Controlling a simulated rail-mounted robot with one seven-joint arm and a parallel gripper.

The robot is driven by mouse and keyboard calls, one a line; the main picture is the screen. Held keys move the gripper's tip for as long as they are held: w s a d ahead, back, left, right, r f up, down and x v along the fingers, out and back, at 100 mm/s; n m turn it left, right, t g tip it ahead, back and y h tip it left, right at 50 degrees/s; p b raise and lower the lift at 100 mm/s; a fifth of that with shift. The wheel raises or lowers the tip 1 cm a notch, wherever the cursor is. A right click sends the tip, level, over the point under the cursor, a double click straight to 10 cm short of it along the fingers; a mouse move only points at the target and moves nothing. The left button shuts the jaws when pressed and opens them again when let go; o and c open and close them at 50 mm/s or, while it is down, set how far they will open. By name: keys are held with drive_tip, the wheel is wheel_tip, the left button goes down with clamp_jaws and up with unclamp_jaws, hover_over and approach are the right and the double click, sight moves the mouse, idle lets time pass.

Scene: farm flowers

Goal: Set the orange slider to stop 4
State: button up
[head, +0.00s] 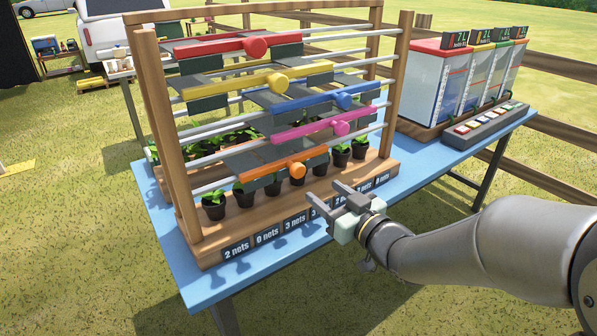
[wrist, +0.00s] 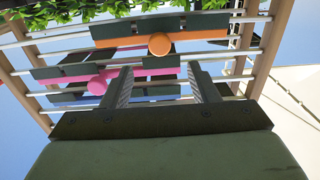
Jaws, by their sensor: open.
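The orange slider (head: 291,168) is the lowest of several coloured sliders on the wooden rack. It has an orange bar with a round knob, dark panels, and rides on metal rails. In the wrist view its knob (wrist: 160,44) shows above the gap between my fingers, with the bar to both sides. My gripper (head: 326,192) is open and empty, in front of the rack, to the right of and a little below the orange knob, apart from it. Its two fingers (wrist: 158,85) also show in the wrist view. Stop marks for the slider cannot be read.
The pink slider (head: 339,128), blue slider (head: 343,101), yellow slider (head: 277,81) and red slider (head: 256,47) sit above. Potted plants (head: 244,195) stand below, behind number labels (head: 268,238). Clear tanks (head: 455,80) and a button panel (head: 487,126) stand on the blue table's (head: 440,170) right.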

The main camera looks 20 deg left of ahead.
sight(300, 172)
drive_tip(key=x, duration=1.1)
drive_tip(key=shift+a, duration=0.15)
clamp_jaws()
drive_tip(key=shift+w, duration=0.15)
